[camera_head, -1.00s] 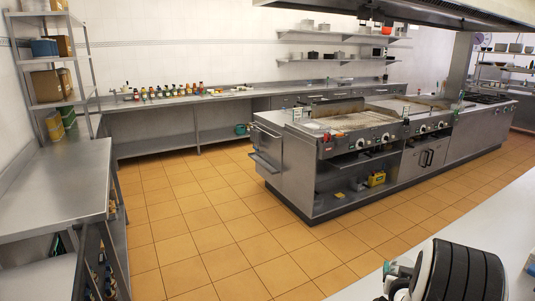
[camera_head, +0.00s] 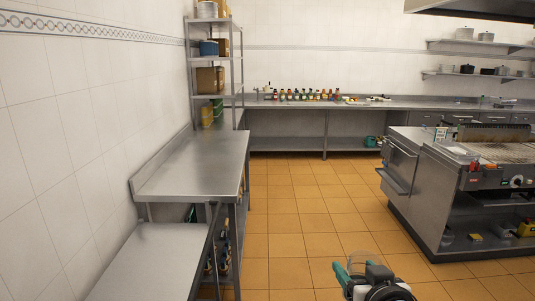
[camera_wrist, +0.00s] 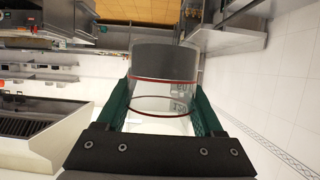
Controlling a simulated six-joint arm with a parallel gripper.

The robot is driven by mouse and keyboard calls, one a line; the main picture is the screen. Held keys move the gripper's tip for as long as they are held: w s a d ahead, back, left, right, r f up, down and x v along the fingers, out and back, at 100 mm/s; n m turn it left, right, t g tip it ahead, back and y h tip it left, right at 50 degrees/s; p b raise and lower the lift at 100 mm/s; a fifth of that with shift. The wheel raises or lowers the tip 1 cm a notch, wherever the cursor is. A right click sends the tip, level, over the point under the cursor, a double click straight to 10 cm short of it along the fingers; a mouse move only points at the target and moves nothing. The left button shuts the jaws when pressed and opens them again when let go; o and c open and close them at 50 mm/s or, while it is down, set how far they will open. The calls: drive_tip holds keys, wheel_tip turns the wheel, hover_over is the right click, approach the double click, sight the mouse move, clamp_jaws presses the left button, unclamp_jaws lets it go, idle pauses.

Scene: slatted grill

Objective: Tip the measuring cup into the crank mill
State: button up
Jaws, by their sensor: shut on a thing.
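My gripper (camera_head: 358,270) is at the bottom of the head view, right of centre, above the tiled floor. In the wrist view, my gripper (camera_wrist: 163,88) has its two green fingers on either side of the clear measuring cup (camera_wrist: 164,66), shut on it. The cup has red rings and printed marks, and a grey band shows through or behind its upper part. In the head view, the cup is small and hard to make out beside the fingers. I cannot tell whether it holds anything. I cannot make out the crank mill in either view.
A steel table (camera_head: 200,163) and a lower counter (camera_head: 150,262) line the left wall. A shelf rack (camera_head: 216,95) stands behind. Bottles (camera_head: 305,95) line the back counter (camera_head: 330,104). The grill station (camera_head: 450,190) is at right. The orange floor (camera_head: 290,205) between is clear.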

drive_tip(key=shift+r, duration=0.1)
drive_tip(key=s+a+r, duration=0.5)
drive_tip(key=a, duration=0.2)
drive_tip(key=shift+s+r, duration=0.15)
drive_tip(key=shift+s, duration=0.05)
drive_tip(key=shift+d, duration=0.15)
